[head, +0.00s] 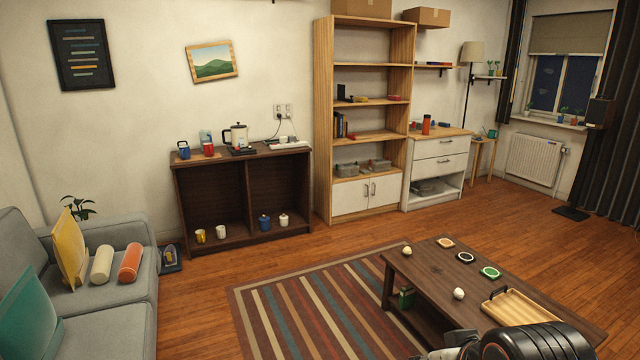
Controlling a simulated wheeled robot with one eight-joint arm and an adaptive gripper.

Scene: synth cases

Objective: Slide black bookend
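A small upright black piece (341,92), which looks like a bookend, stands at the left of a middle shelf of the tall wooden bookcase (324,120) against the back wall. A small dark item also shows beside the row of books (340,126) one shelf lower; it is too small to tell whether that is a bookend. Part of my own black arm shows at the bottom right, far from the bookcase. My gripper's fingers are not in view.
A low wooden table (430,285) with coasters, small round objects and a wooden tray (522,312) stands at the front right. A grey sofa (110,325) is at the left. A striped rug (300,310) and open floor (340,240) lie between them and the bookcase.

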